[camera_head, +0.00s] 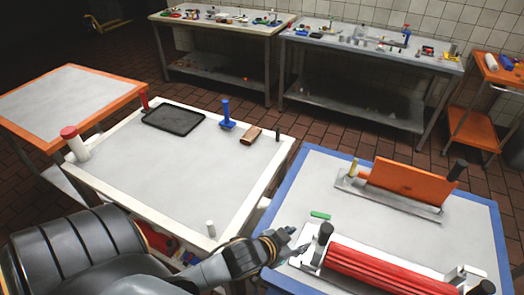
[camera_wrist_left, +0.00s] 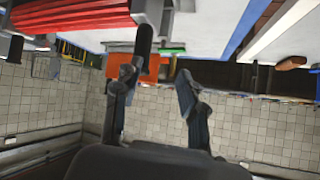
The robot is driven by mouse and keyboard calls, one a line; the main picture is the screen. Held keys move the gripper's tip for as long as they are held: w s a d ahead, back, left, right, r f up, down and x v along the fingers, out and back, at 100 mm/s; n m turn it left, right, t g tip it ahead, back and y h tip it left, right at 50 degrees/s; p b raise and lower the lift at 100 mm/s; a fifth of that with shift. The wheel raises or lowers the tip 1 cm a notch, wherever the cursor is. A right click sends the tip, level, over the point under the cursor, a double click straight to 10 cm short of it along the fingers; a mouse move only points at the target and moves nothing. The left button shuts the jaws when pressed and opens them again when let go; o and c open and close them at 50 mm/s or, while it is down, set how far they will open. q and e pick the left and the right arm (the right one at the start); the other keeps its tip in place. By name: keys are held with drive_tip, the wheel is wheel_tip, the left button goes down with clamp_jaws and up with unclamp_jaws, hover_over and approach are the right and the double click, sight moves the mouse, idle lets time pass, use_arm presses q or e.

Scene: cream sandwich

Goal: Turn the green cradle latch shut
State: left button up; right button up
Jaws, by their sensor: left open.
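The green latch (camera_head: 320,215) is a small flat bar at the near-left part of the blue-edged table, just beyond the left end of the cradle (camera_head: 308,258). It also shows in the left wrist view (camera_wrist_left: 172,50). A red ribbed roller (camera_head: 385,272) lies in the white cradle, with a black knob (camera_head: 325,233) at its left end. The roller shows at upper left in the left wrist view (camera_wrist_left: 75,16). My left gripper (camera_head: 297,246) is open and empty, beside the cradle's left end and apart from the latch. In the left wrist view its fingers (camera_wrist_left: 157,80) are spread. My right gripper is not in view.
An orange board on a metal base (camera_head: 400,185) stands behind the cradle on the blue-edged table (camera_head: 477,222).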

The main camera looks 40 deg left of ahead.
use_arm(q)
drive_tip(key=s+f+n+g+y+b, duration=0.1)
drive_tip(key=s+f+g+b, duration=0.2)
drive_tip(key=s+f+g, duration=0.6)
drive_tip(key=s+f+t+b, duration=0.1)
drive_tip(key=s+f+b, duration=0.2)
drive_tip(key=f, duration=1)
drive_tip(key=shift+s+d+f+t+b, duration=0.2)
drive_tip(key=shift+s+d+t+b, duration=0.15)
drive_tip(key=shift+s, duration=0.65)
drive_tip(key=shift+a, duration=0.1)
